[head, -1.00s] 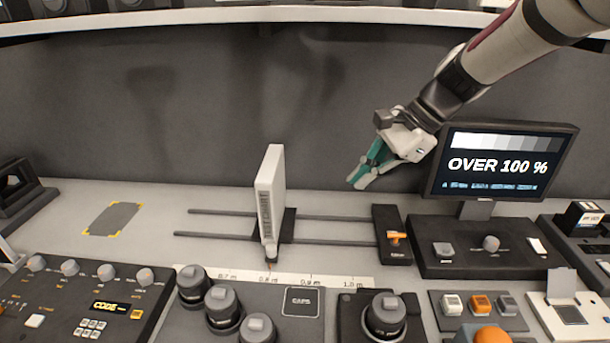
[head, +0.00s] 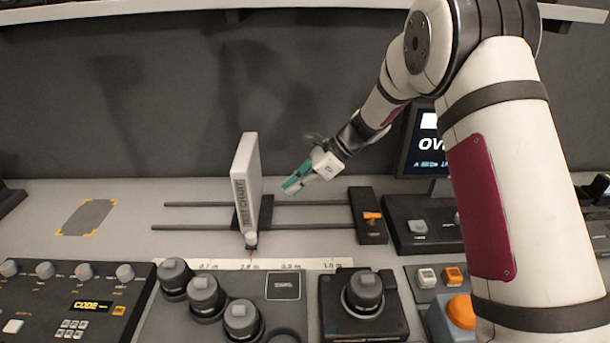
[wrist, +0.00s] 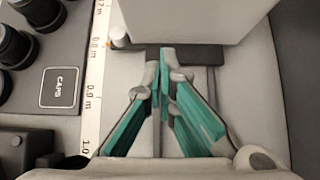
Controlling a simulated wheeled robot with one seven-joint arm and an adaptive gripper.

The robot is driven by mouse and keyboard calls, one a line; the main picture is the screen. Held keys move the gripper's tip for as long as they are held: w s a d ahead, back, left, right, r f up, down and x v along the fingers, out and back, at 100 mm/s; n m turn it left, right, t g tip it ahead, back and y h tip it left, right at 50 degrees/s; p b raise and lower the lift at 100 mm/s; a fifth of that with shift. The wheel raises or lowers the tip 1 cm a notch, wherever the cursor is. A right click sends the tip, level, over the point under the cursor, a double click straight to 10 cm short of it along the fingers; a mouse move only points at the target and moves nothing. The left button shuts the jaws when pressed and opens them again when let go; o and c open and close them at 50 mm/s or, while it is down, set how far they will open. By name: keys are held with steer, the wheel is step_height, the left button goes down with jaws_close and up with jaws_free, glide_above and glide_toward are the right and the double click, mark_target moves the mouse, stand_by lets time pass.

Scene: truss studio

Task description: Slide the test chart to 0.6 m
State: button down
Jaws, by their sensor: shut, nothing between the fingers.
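The test chart (head: 246,190) is a thin white upright panel on a dark carriage that rides two rails (head: 315,228). Its pointer (head: 251,240) stands at about the 0.8 m mark of the white scale strip (head: 180,265). My gripper (head: 288,188), with green fingers, is shut and empty, just right of the chart above the rails. In the wrist view my fingertips (wrist: 161,68) are together close to the chart's white face (wrist: 190,18) and the dark carriage (wrist: 190,54). I cannot tell whether they touch it.
Knobs (head: 205,295) and a control panel (head: 75,300) line the front. The rails left of the chart are clear. A monitor (head: 425,140) stands at right, partly behind my arm.

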mark_target(256, 205)
steer(key=a, duration=0.2)
steer(key=a+f, duration=0.1)
steer(key=a, duration=0.1)
steer(key=a+f+p, duration=0.1)
steer(key=a, duration=0.1)
steer(key=shift+a, duration=0.1)
steer(key=a+b, duration=0.5)
steer(key=a, duration=1.5)
steer(key=shift+a+b, duration=0.4)
steer(key=shift+s, duration=0.1)
